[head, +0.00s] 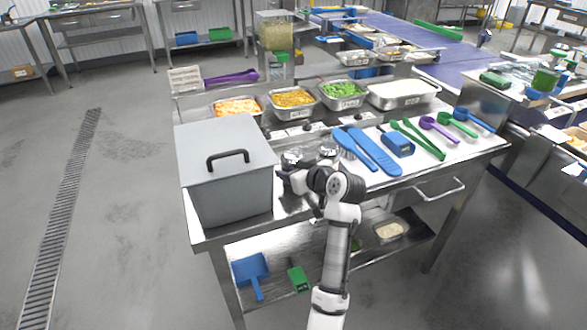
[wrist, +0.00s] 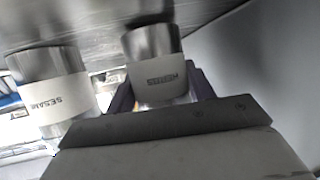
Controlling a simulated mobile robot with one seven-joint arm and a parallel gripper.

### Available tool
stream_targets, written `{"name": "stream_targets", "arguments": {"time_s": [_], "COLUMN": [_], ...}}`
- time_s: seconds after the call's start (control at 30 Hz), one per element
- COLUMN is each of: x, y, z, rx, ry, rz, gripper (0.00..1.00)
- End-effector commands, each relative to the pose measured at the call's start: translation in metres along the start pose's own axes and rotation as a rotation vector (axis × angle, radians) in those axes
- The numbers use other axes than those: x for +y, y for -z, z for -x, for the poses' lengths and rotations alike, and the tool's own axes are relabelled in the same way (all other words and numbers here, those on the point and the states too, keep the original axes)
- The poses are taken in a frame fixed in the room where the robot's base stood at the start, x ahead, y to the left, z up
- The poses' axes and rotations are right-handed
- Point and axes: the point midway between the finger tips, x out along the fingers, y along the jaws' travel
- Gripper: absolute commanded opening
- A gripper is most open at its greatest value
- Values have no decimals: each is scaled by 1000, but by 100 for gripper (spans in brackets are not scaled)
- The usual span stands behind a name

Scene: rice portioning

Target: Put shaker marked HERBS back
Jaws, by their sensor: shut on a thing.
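A steel-topped shaker (wrist: 157,78) with a white label, blurred but apparently reading HERBS, stands between my gripper's fingers (wrist: 162,92) in the wrist view. My gripper is shut on it. A second shaker, marked SESAME (wrist: 52,97), stands to its left in that view. In the head view my gripper (head: 290,176) is at the worktable's front, just right of the grey box. The held shaker's top (head: 291,157) shows there, and the SESAME shaker's top (head: 327,151) shows behind my wrist.
The grey lidded box (head: 228,185) stands close on the left. Several food pans, including green peas (head: 342,92), line the back. The table's front edge is close beneath my arm.

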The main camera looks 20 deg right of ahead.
Motion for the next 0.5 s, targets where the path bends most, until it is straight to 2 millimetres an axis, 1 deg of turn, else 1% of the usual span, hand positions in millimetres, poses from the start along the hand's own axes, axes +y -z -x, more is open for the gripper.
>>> {"name": "stream_targets", "arguments": {"time_s": [0.33, 0.37, 0.5], "x": [0, 0, 0], "y": [-4, -5, -4], "z": [-2, -2, -2], "rx": [3, 2, 2], "ry": [-1, -1, -1], "rz": [2, 1, 1], "gripper": [28, 54, 72]}}
